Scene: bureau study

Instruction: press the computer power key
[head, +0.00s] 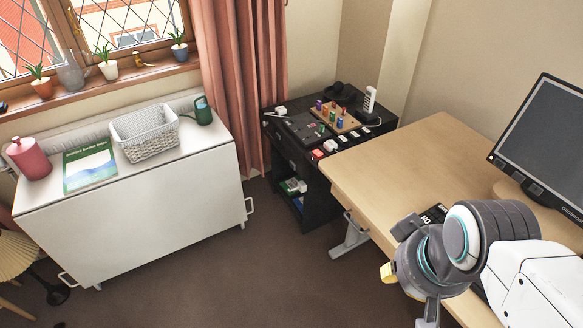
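A dark monitor (548,135) stands on the wooden desk (420,160) at the right, with a small bright spot at its left edge. I cannot make out a computer power key; the near part of the desk is largely hidden behind my arm. My arm comes in from the lower right over the desk. My gripper (428,312) shows only in part at the bottom edge, its fingertips not clearly visible, so I cannot tell if it is open or shut. A small yellow piece (388,273) shows beside my wrist; I cannot tell what it belongs to.
A black cabinet (312,200) with small colourful objects stands behind the desk. A white cabinet (150,225) with a basket (148,142) stands at left. The brown floor (240,275) between is clear.

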